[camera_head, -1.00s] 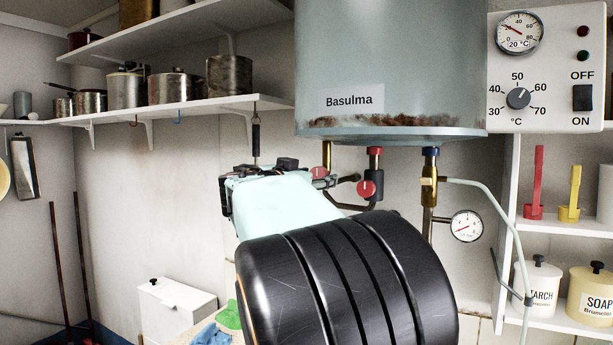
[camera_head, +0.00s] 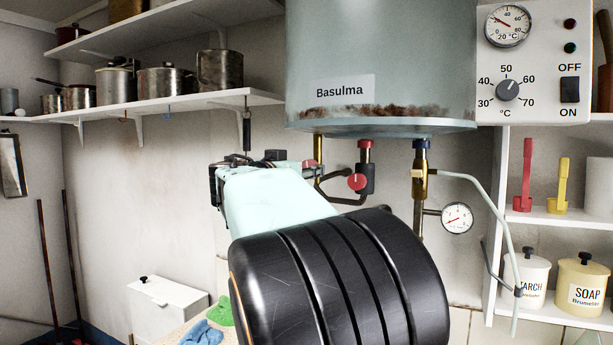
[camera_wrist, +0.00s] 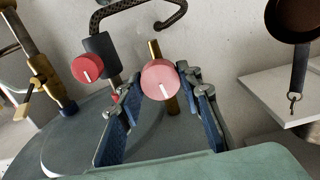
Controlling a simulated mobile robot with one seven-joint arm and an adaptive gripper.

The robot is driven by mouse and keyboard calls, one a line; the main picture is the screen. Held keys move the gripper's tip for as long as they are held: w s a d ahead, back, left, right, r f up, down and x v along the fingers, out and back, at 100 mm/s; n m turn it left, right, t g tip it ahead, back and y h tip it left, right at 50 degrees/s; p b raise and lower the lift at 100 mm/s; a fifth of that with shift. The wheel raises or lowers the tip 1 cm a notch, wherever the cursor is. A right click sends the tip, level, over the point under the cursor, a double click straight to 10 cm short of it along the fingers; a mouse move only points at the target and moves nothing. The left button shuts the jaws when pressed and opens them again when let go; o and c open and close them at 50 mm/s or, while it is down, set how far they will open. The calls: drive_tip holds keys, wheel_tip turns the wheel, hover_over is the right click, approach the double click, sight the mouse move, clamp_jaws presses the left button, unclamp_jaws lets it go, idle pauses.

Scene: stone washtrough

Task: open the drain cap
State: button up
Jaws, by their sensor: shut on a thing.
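The drain cap (camera_wrist: 160,79) is a round pinkish-red knob with a white mark, at the end of a brass pipe under the boiler. In the wrist view it sits between the blue-padded fingers of my gripper (camera_wrist: 159,92), which is shut on it. In the head view my gripper (camera_head: 303,166) reaches up to the pipe below the boiler (camera_head: 385,60). There the cap is small and partly hidden by the fingers, so its turn is hard to read.
A second red knob (camera_head: 357,181) sits close to the right of the cap, on a dark valve. A brass valve (camera_head: 420,178) and a pressure gauge (camera_head: 457,218) are farther right. Shelves with pots (camera_head: 160,84) are at left; a shelf with jars (camera_head: 580,287) is at right.

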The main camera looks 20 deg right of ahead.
drive_tip(key=n+b, duration=0.2)
drive_tip(key=n, duration=1.7)
drive_tip(key=shift+b, duration=0.35)
drive_tip(key=shift+n, duration=0.4)
drive_tip(key=o, duration=1.2)
drive_tip(key=shift+c, duration=0.2)
drive_tip(key=shift+s+a, duration=0.1)
drive_tip(key=v, duration=1.2)
drive_tip(key=shift+r, duration=0.1)
